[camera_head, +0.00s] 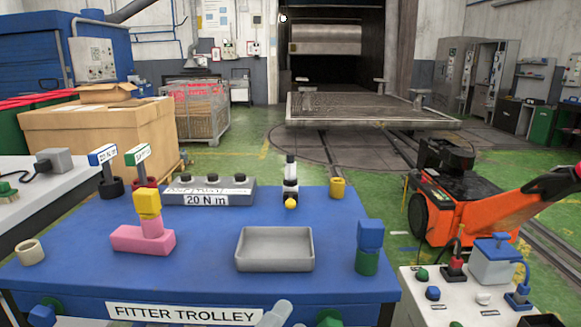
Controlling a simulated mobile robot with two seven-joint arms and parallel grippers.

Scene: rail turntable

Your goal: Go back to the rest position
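Neither of my grippers can be made out in the head view. The blue-topped fitter trolley (200,270) stands in front of me. On it are a pink block stack with a yellow block on top (148,225), an empty grey tray (275,262) and a blue block on a green cylinder (368,247). A grey holder labelled 20 N m (240,198) lies at the back, beside a small black-and-white device with a yellow ball (290,185). A yellow cup (337,187) stands at the back right and a cream cup (30,252) at the left.
A white bench with a grey box (55,160) is at the left. A control panel (470,295) is at the lower right, with an orange truck (450,205) behind it. A cardboard box (100,130) stands back left. The turntable (365,150) and green floor lie beyond.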

